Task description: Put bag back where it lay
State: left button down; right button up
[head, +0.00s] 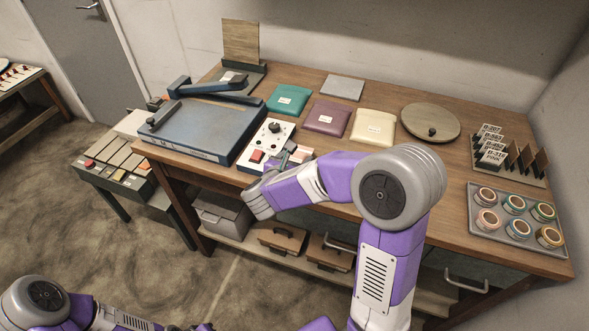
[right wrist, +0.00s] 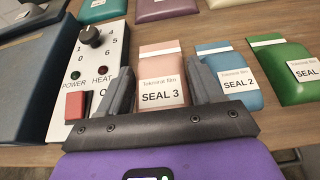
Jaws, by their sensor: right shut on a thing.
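A pink bag labelled SEAL 3 (right wrist: 162,70) sits between the two fingers of my right gripper (right wrist: 163,88) in the right wrist view. The gripper is shut on it, with a finger at each side. I cannot tell whether the bag touches the table. A blue bag, SEAL 2 (right wrist: 229,80), lies just right of it, and a green bag (right wrist: 285,70) is further right. In the head view my right gripper (head: 283,160) is low at the table's front edge, and its arm hides most of these bags. My left gripper is outside the view.
A white heat control box (right wrist: 88,75) with a dial and red switch stands close on the left. It is beside the blue sealer bed (head: 195,128). Behind are teal (head: 288,98), purple (head: 327,117) and cream (head: 373,127) pouches. A tray of tape rolls (head: 515,222) is at right.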

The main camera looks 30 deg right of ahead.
jog(key=shift+f+b, duration=0.35)
jog(key=shift+f, duration=1.2)
jog(key=shift+f, duration=0.15)
jog(key=o, duration=1.2)
jog(key=shift+w, duration=0.1)
jog(key=shift+c, duration=0.2)
jog(key=shift+a+r, duration=0.2)
jog(key=shift+r, duration=0.15)
jog(key=p+v, duration=0.2)
jog(key=v, duration=0.9)
jog(key=shift+s, duration=0.4)
